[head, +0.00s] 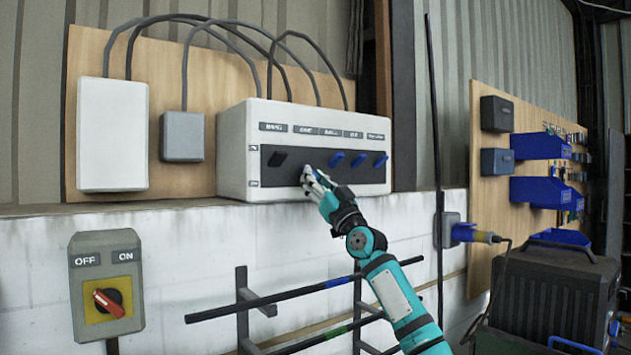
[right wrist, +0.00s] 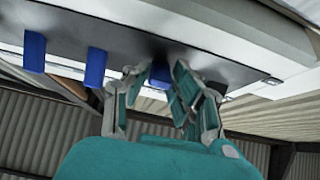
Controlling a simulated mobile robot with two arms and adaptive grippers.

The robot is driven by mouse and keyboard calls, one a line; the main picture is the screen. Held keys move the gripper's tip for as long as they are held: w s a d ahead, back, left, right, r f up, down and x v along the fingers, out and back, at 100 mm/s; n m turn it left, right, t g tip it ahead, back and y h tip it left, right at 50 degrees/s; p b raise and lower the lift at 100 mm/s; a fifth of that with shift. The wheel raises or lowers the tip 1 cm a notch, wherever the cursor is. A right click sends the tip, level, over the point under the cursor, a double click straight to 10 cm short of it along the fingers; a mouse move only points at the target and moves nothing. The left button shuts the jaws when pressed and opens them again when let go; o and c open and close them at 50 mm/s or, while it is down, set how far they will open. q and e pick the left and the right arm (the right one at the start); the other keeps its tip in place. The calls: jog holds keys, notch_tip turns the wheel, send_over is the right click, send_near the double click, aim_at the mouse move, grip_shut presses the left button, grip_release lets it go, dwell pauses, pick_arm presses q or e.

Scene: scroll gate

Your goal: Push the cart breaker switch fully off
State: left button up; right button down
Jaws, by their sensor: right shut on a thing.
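The white breaker box (head: 231,158) stands on a ledge, with a row of switches on its black panel. My right gripper (head: 310,178) is at the second switch from the left. In the right wrist view its fingers (right wrist: 158,85) are closed around a blue switch (right wrist: 160,73), partly hidden between them. In the head view the hand covers that switch, so its exact tilt cannot be told. The label above is too small to read surely. My left gripper is not in view.
A rotary OFF/ON box (head: 106,286) stands lower left. A dark rack (head: 243,310) is below the ledge.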

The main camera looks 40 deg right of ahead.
jog(key=c, duration=1.1)
grip_release()
jog(key=v, duration=1.2)
jog(key=shift+f, duration=0.15)
